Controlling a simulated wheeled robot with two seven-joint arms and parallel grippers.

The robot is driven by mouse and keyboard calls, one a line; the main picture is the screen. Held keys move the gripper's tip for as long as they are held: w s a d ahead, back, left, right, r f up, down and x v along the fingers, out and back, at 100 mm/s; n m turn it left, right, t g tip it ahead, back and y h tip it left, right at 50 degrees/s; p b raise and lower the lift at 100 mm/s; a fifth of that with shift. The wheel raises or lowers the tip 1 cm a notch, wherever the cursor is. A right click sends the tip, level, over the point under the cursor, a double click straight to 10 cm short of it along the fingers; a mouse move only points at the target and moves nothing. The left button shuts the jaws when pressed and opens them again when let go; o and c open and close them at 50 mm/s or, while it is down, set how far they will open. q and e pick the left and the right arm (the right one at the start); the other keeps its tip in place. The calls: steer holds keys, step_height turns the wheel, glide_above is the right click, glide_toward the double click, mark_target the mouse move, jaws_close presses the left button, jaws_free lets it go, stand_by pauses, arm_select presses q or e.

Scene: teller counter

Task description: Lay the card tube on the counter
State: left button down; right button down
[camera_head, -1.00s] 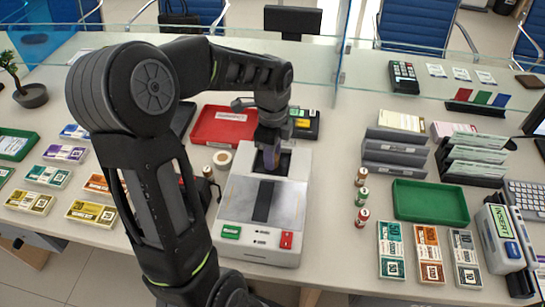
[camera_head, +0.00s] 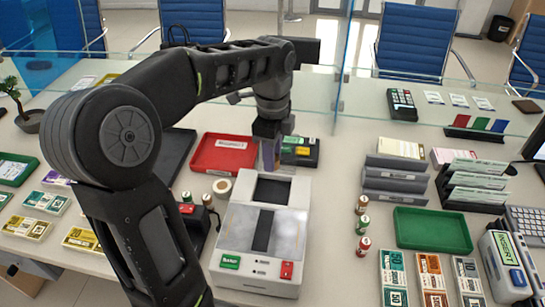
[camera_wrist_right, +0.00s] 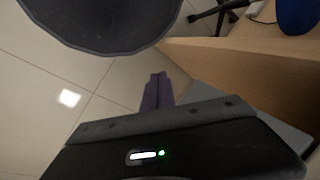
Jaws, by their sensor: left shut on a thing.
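My left gripper (camera_head: 269,155) points down over the counter (camera_head: 335,215), just behind the counting machine (camera_head: 263,225). It is shut on a narrow thing, taken to be the card tube; the fingers and wrist hide most of it, and only a thin tan strip shows beside the purple fingers. I cannot tell whether it touches the counter. My right gripper (camera_wrist_right: 157,92) shows only in the right wrist view, its purple fingers together with nothing seen between them, over the floor beside a wooden panel.
A red tray (camera_head: 223,154) lies left of the left gripper and a black and yellow device (camera_head: 300,150) right of it. Several coin rolls (camera_head: 362,224), a green tray (camera_head: 432,230) and grey racks (camera_head: 394,176) stand at right. A glass screen (camera_head: 345,65) rises behind.

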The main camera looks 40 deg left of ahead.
stand_by(0.4)
arm_select(q)
steer(key=w+d+f+n, duration=0.1)
steer(key=w+d+n, duration=0.3)
steer(key=w+d+f+n, duration=0.1)
steer(key=d+n, duration=0.1)
steer(key=d, duration=0.1)
steer(key=shift+w+f+n, duration=0.3)
steer(key=shift+w, duration=0.1)
steer(key=w+d+f+n, duration=0.2)
steer(key=w+d+n, duration=0.2)
steer(key=d+n, duration=0.3)
steer(key=shift+w+d+f+n, duration=0.15)
steer(key=shift+d+f+n, duration=0.25)
steer(key=shift+d, duration=0.7)
